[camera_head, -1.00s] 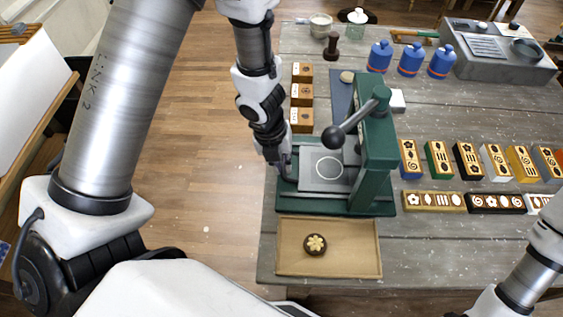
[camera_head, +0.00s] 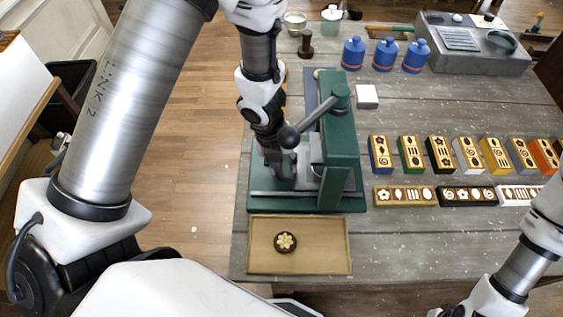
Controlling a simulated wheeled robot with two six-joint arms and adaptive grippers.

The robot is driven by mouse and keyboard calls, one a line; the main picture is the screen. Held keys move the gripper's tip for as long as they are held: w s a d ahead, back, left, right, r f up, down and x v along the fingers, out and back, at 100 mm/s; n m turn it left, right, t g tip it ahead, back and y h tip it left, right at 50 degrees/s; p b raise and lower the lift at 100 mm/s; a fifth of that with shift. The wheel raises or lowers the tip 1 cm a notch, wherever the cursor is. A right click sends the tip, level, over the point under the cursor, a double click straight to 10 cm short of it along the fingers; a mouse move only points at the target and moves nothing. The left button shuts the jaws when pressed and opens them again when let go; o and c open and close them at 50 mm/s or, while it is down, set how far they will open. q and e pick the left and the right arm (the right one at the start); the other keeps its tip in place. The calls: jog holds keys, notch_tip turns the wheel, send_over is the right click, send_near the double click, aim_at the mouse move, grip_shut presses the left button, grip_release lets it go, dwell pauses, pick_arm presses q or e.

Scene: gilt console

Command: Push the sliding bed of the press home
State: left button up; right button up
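The green press (camera_head: 342,150) stands on the grey wooden table, with its dark lever and ball knob angled to the left. Its grey sliding bed (camera_head: 309,177) lies low at the press's left side, partly under the press head. My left gripper (camera_head: 282,168) points down at the bed's left end, over the green base. It appears to touch or nearly touch the bed; the exact contact is hidden. Its fingers are dark and bunched, so their opening is unclear. My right arm enters at the lower right, with its gripper out of frame.
A tan tray (camera_head: 328,247) holding a dark round piece with a flower (camera_head: 285,242) lies in front of the press. Several patterned blocks (camera_head: 411,154) stand to the right. Blue bottles (camera_head: 385,54) and a grey box unit (camera_head: 470,45) are at the back.

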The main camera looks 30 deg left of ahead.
pick_arm(q)
jog(key=shift+s+a+r, duration=0.2)
jog(key=shift+a+r, duration=0.1)
jog(key=shift+a, duration=0.05)
notch_tip(320, 180, up, 11)
jog(key=a, duration=0.1)
jog(key=shift+s+r, duration=0.15)
jog(key=shift+s, duration=0.1)
jog(key=shift+a, duration=0.1)
